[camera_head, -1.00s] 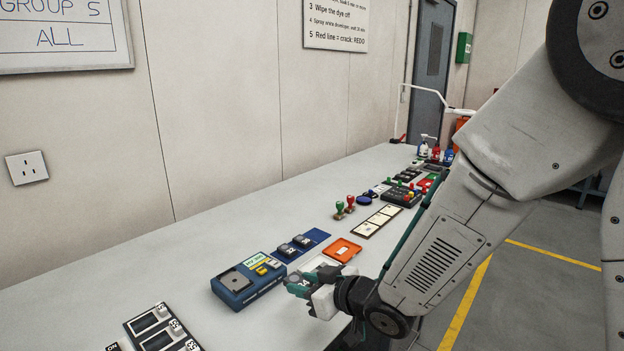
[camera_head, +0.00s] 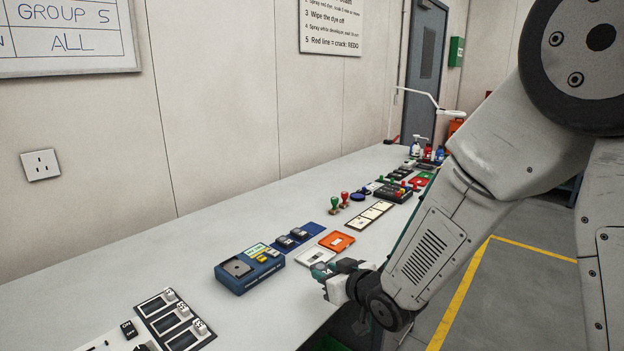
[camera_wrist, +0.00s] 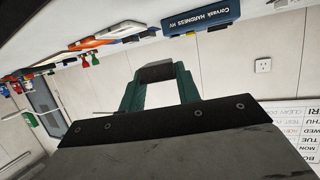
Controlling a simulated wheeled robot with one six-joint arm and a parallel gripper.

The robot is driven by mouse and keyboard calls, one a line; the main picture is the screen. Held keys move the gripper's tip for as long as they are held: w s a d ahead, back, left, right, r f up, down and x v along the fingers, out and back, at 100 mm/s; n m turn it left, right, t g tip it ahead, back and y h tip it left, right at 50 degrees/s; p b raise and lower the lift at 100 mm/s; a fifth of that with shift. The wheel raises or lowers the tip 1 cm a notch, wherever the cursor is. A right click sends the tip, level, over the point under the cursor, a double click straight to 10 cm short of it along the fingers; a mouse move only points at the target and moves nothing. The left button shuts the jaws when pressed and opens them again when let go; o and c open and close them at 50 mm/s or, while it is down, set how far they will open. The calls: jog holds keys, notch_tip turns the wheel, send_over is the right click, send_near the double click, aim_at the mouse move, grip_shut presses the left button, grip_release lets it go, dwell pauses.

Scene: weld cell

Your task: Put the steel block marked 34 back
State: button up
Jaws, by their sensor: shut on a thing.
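My gripper (camera_head: 322,270) is shut on a small steel block (camera_head: 318,267), whose dark face carries a mark that seems to read 34. In the wrist view the green fingers (camera_wrist: 160,92) close on both sides of the grey block (camera_wrist: 156,71). The block is held near the bench's front edge, right of the blue hardness tester (camera_head: 249,268); its exact height is unclear. A blue mat (camera_head: 314,229) behind the tester bears two other dark steel blocks (camera_head: 290,238), with bare mat at its far right end.
An orange tray (camera_head: 337,242) and a white pad (camera_head: 314,256) lie close beyond my gripper. Red and green stamps (camera_head: 339,201) and a cream card strip (camera_head: 370,215) stand farther along. Switch panels (camera_head: 176,320) lie at near left. The bench's wall side is clear.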

jog(key=w+d+f+m+t+h, duration=0.1)
jog(key=w+d+f+m+h, duration=0.15)
jog(key=d, duration=0.55)
jog(key=w+d+f+m+h, duration=0.1)
jog(key=d+f+m+h, duration=0.2)
jog(key=d, duration=0.4)
jog(key=w+d+f+m+t+h, duration=0.1)
jog(key=w+d+f+h, duration=0.1)
jog(key=d+f, duration=0.45)
jog(key=s+d+f, duration=0.1)
jog(key=s+f, duration=0.4)
jog(key=s, duration=0.1)
jog(key=shift+f, duration=0.2)
